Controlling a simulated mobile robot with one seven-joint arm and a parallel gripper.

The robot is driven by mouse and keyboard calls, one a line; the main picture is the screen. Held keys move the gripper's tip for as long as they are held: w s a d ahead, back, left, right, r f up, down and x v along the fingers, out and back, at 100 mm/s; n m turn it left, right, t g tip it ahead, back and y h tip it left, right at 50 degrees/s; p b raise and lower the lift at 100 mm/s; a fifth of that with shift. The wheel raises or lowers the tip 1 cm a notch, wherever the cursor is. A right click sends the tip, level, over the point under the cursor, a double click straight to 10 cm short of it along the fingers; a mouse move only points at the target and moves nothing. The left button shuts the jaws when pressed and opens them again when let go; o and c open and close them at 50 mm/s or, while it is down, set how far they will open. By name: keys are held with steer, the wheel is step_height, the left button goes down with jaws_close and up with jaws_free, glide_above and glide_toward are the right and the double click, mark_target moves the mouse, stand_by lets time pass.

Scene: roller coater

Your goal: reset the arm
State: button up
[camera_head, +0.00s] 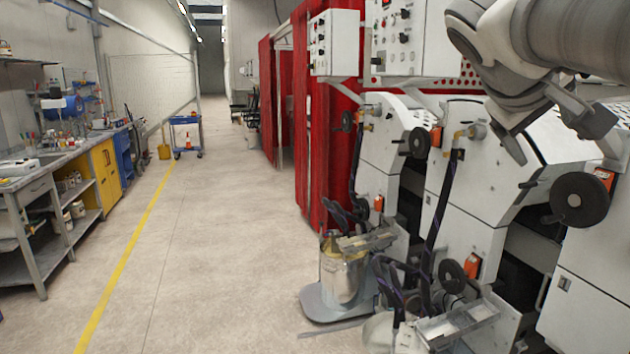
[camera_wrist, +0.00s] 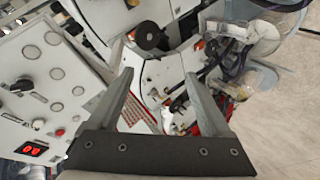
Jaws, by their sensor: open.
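My arm reaches in from the upper right in the head view. My gripper (camera_head: 552,132) hangs in front of the white roller coater (camera_head: 480,200), with its fingers pointing down. In the wrist view my gripper (camera_wrist: 158,84) shows two grey fingers spread wide apart with nothing between them. Parts of the machine lie beyond the fingers. I cannot tell the exact gap between the fingers and the machine's covers.
Control boxes (camera_head: 334,42) stand above the machine. A black handwheel (camera_head: 579,199) sticks out near my gripper. A metal bucket (camera_head: 345,272) with hoses stands at the machine's foot. A workbench (camera_head: 45,190) lines the left wall. The aisle floor between is clear.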

steer(key=s+a+f+y, duration=0.3)
steer(key=s+a+f, duration=0.1)
steer(key=f, duration=0.5)
steer(key=s+a+f+g+y, duration=0.1)
steer(key=s+a+f+y, duration=0.2)
steer(key=f, duration=0.6)
steer(key=s+a+f+m+y, duration=0.1)
steer(key=s+a+f+y, duration=0.2)
steer(key=s+a+f, duration=0.4)
step_height(320, 180, down, 3)
steer(key=shift+a+f+g, duration=0.1)
steer(key=shift+a+g, duration=0.2)
steer(key=shift+a, duration=0.4)
